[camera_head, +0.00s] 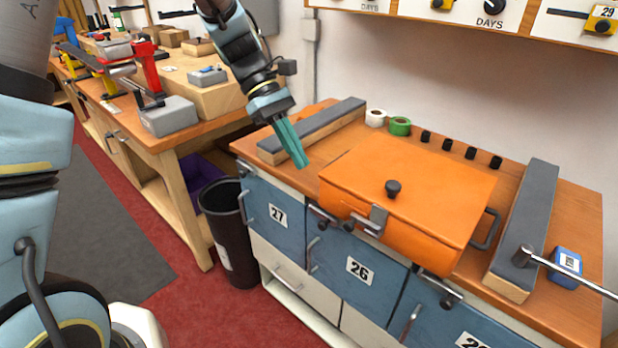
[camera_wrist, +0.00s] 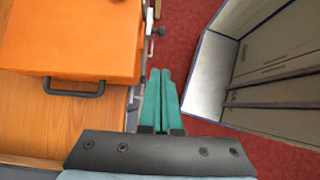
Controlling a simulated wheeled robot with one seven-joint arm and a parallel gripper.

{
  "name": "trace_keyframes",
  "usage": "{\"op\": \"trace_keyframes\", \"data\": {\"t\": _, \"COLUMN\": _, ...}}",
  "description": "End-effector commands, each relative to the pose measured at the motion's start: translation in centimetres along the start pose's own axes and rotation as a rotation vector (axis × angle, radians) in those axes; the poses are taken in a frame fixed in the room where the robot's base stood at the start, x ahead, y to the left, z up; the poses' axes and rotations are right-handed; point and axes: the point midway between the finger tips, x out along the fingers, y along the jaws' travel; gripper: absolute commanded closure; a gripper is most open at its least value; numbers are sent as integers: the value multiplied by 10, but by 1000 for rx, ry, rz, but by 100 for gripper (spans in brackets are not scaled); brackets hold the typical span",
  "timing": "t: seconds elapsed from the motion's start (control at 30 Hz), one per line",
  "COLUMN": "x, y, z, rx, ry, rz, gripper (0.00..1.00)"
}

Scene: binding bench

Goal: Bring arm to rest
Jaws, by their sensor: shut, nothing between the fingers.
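My gripper (camera_head: 291,146) has teal fingers that are shut with nothing between them. In the head view it hangs from my raised arm, pointing down, left of the orange box (camera_head: 407,186) and in front of the left grey-topped wooden block (camera_head: 312,130). In the wrist view the shut fingers (camera_wrist: 160,98) point away from the camera. The orange box (camera_wrist: 70,38) is to their left there, with its dark handle (camera_wrist: 74,91) facing the camera. The fingers appear clear of the box.
A second grey-topped block (camera_head: 527,222), a metal-headed tool (camera_head: 523,255) and a blue item (camera_head: 566,265) are at right.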

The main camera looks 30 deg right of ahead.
Motion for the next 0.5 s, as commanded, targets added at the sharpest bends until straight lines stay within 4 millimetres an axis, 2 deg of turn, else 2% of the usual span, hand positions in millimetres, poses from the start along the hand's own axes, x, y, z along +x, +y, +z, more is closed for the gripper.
{"op": "trace_keyframes", "data": {"t": 0.13, "x": -8, "y": 0, "z": 0, "rx": 1, "ry": 1, "rz": -1, "gripper": 100}}
{"op": "trace_keyframes", "data": {"t": 0.5, "x": -9, "y": 0, "z": 0, "rx": 0, "ry": 0, "rz": -1, "gripper": 100}}
